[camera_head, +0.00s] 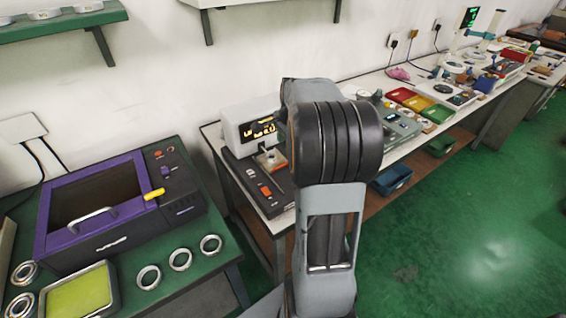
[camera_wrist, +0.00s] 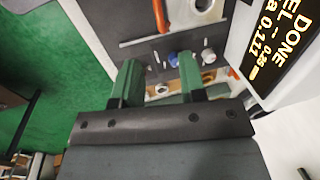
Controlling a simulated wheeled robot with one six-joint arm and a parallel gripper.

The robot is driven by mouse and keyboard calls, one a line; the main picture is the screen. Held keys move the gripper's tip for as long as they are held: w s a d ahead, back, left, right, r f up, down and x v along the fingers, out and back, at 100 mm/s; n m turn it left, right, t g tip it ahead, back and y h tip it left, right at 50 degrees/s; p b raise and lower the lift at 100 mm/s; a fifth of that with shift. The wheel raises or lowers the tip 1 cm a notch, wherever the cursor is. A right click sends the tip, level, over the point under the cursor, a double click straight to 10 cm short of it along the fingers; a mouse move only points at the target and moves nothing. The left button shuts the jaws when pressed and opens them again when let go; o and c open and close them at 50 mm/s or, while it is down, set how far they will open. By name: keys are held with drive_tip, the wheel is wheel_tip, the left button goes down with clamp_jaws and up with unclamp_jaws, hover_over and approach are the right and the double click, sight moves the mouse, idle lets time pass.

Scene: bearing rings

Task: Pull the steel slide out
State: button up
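A measuring device with a lit yellow display (camera_head: 258,130) stands on the white bench, and its display also shows at the right of the wrist view (camera_wrist: 285,45). A small pale metal part on an orange piece (camera_head: 271,158) sits in front of it; I cannot tell for sure whether this is the steel slide. The wrist view shows a pale metal part with an orange edge (camera_wrist: 188,14) at the top. My gripper (camera_wrist: 158,72) is open, its two green fingers apart with no held thing visible between them. In the head view my arm hides the gripper.
The device's dark base (camera_head: 250,182) has an orange switch (camera_head: 265,191). Small knobs (camera_wrist: 173,60) show beyond my fingers. A purple-framed box (camera_head: 120,205) and several rings (camera_head: 180,259) lie on the left table.

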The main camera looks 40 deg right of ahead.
sight(284, 165)
drive_tip(key=f, duration=0.3)
drive_tip(key=w+f, duration=0.1)
drive_tip(key=f, duration=0.2)
drive_tip(key=w+f, duration=0.1)
drive_tip(key=f, duration=0.3)
drive_tip(key=shift+f, duration=0.1)
drive_tip(key=shift+c, duration=0.2)
clamp_jaws()
drive_tip(key=shift+s, duration=0.1)
